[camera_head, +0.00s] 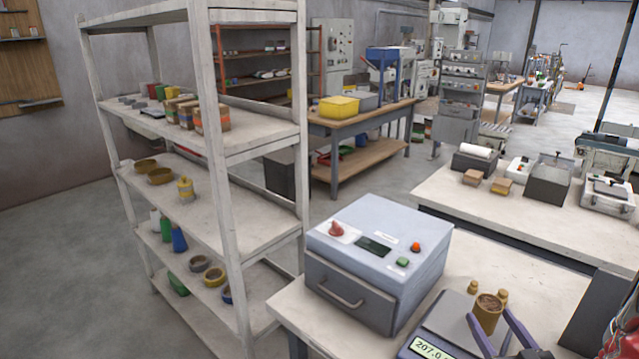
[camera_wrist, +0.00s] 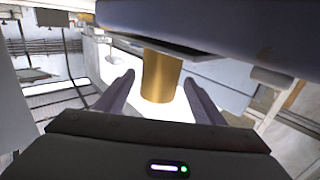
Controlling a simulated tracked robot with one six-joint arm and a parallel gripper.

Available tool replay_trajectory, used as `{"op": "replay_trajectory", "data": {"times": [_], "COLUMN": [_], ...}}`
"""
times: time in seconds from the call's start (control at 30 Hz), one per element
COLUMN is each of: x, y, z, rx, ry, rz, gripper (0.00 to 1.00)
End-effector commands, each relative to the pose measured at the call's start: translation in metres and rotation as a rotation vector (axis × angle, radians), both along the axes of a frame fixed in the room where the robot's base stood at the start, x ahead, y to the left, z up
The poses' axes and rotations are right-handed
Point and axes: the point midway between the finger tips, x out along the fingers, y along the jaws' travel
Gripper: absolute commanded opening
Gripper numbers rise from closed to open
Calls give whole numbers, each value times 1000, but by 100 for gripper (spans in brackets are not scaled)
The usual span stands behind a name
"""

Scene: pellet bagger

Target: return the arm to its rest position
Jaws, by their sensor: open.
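My gripper (camera_head: 489,318) is at the bottom right of the head view, with its two purple fingers spread. A brass-coloured cup (camera_head: 488,312) with brown contents stands upright on the scale (camera_head: 455,318). The scale's display starts with 207, and its last part is hidden. I cannot tell how far the cup reaches between the fingers. Most of my arm is out of view.
Two small brass pieces (camera_head: 473,287) are beside the cup. A grey-blue machine (camera_head: 377,262) with a red knob stands left of the scale on the bench (camera_head: 300,318). A tall shelf rack (camera_head: 222,170) is at the left. Another bench (camera_head: 500,214) with devices is behind.

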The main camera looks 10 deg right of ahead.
Motion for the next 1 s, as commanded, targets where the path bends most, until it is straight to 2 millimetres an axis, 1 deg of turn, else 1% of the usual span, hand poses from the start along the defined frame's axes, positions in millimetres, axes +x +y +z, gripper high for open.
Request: {"op": "replay_trajectory", "data": {"times": [0.17,0.4,0.53,0.77,1.0], "x": [9,35,49,68,81], "y": [1,2,6,17,37], "z": [7,27,34,47,68], "rx": [-28,-113,-151,-200,-236], "ry": [21,106,171,284,402], "rz": [11,25,7,-40,-98], "gripper": [63,63,63,63,63]}}
